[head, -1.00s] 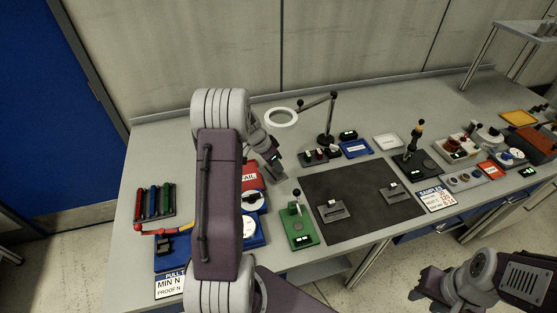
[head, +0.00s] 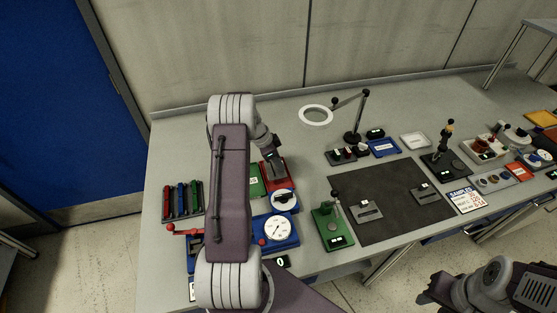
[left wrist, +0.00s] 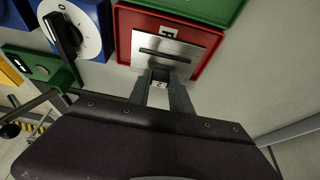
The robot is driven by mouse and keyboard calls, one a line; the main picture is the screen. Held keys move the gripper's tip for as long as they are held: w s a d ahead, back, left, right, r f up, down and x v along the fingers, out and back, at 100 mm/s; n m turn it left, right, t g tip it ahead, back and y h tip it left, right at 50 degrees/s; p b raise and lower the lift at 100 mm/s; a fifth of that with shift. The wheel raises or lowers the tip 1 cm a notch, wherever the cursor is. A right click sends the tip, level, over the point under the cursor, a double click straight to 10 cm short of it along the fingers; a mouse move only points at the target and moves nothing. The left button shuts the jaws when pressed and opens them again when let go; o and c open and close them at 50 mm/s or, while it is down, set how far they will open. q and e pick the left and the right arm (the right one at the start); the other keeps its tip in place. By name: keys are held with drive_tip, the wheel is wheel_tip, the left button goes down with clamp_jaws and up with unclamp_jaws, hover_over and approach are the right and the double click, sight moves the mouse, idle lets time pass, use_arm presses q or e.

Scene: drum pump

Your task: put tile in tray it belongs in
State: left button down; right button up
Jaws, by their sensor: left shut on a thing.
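The tile is a silvery metal plate with a dark slot (left wrist: 165,50) in the left wrist view. It is over the red tray (left wrist: 124,37), inside its rim as seen from above; I cannot tell if it touches the floor. My left gripper (left wrist: 160,84) is shut on the tile's near edge, with a small white tag marked 2 between the fingers. The red tray also shows in the head view (head: 283,181), below my left gripper (head: 270,152). A green tray (left wrist: 205,8) lies beside it. My right gripper (head: 432,288) is low at the right, away from the bench.
A blue box with a dial (head: 279,230) and a green lever device (head: 333,228) stand near the trays. A ring lamp (head: 316,114) stands behind. A dark mat (head: 390,200) with fixtures lies to the right. Bare bench lies behind the trays.

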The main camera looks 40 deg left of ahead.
use_arm(q)
drive_tip(key=shift+w+d+r, duration=0.1)
drive_tip(key=shift+d+r, duration=0.05)
drive_tip(key=shift+d, duration=0.1)
drive_tip(key=shift+a, duration=0.1)
drive_tip(key=shift+b, duration=0.3)
idle(0.4)
drive_tip(key=shift+f+b, duration=0.65)
drive_tip(key=shift+b, duration=0.15)
